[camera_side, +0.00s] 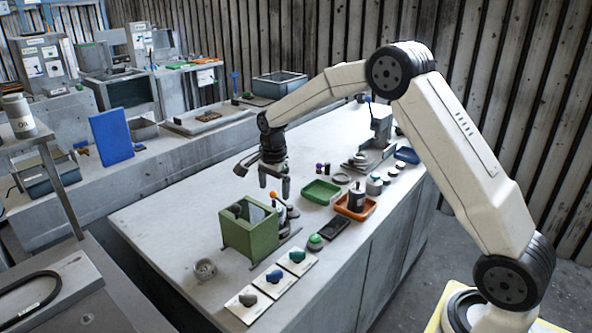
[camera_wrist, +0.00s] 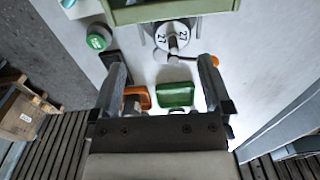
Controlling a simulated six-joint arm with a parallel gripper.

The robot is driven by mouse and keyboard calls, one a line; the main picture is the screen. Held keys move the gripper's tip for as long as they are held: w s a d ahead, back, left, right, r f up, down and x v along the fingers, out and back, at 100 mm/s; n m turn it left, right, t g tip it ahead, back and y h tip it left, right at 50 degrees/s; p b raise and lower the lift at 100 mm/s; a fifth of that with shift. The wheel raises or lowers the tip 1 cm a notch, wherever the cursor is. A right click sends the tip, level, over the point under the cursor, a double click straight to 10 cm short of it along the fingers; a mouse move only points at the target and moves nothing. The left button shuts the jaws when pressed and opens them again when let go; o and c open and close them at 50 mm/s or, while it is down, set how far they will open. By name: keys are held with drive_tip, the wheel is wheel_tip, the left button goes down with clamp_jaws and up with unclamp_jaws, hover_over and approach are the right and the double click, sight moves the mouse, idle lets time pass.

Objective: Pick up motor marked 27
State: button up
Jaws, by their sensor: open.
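The motor marked 27 (camera_wrist: 176,33) shows in the wrist view as a white round face with "27" printed on it and a grey shaft in the middle. It sits beside the green box-shaped housing (camera_wrist: 170,10). In the side view the housing (camera_side: 250,232) stands on the bench and partly hides the motor, which I cannot make out clearly there. My gripper (camera_wrist: 162,62) is open and empty, its two fingers apart. In the side view my gripper (camera_side: 274,187) points down above the bench, just behind the housing. The motor lies ahead of the fingertips, not between them.
A green tray (camera_side: 321,191) and an orange tray (camera_side: 343,211) holding a dark cylinder lie to the right. A black slab (camera_side: 335,228) and a green button (camera_side: 314,242) are nearer. The bench's left side is clear.

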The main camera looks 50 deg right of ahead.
sight(274, 208)
drive_tip(key=shift+w+d+f+m, duration=0.25)
drive_tip(key=shift+w+d+m, duration=0.5)
drive_tip(key=shift+w+m, duration=0.3)
drive_tip(key=shift+f, duration=0.1)
drive_tip(key=shift+s+f, duration=0.1)
drive_tip(key=shift+f, duration=1.1)
drive_tip(key=shift+f, duration=0.1)
drive_tip(key=shift+s+f, duration=0.1)
drive_tip(key=shift+f, duration=2.4)
drive_tip(key=shift+c, duration=0.2)
drive_tip(key=shift+r, duration=0.1)
clamp_jaws()
